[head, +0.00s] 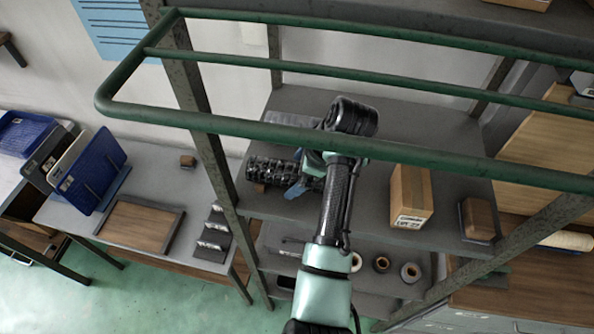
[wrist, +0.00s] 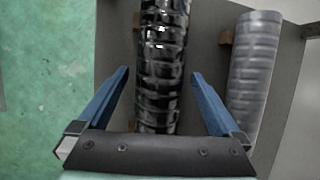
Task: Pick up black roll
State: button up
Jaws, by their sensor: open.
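The black roll (head: 266,173) is a glossy, ribbed cylinder lying on the grey shelf in the head view, partly hidden behind my gripper and arm. In the wrist view the black roll (wrist: 162,65) runs lengthwise up the picture, between the two blue fingers. My gripper (wrist: 160,85) is open, with one finger on each side of the roll and a visible gap on both sides. I cannot tell how far the fingers are above the roll. In the head view my gripper (head: 301,187) is over the right part of the roll.
A grey ribbed roll (wrist: 255,62) lies beside the black one, to the right in the wrist view. On the same shelf stand a cardboard box (head: 411,195) and a brown block (head: 479,218). A green rail (head: 240,126) crosses in front. Small rolls (head: 381,263) lie on the shelf below.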

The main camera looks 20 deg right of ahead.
grip_shut()
dwell(0.4)
jog(key=shift+r, duration=0.15)
